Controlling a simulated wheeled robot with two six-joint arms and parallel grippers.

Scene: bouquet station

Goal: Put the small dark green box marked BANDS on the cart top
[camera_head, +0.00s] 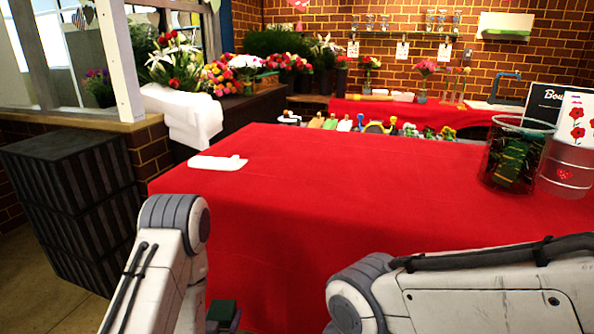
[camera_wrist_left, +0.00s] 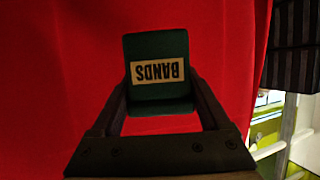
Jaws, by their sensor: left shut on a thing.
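The small dark green box marked BANDS (camera_wrist_left: 160,47) is between the fingers of my left gripper (camera_wrist_left: 161,98) in the left wrist view. The gripper is shut on it, and the label reads upside down. The box's green top (camera_head: 223,309) also shows at the bottom edge of the head view, low in front of the red-covered table, beside my left arm. The fingers are mostly hidden there. My right arm crosses the lower right of the head view, but its gripper is out of frame. I cannot make out which surface is the cart top.
The red-covered table (camera_head: 330,190) is largely bare, with a white flat piece (camera_head: 218,163) at its left. A black striped cabinet (camera_head: 75,205) stands at the left. Flowers fill the back.

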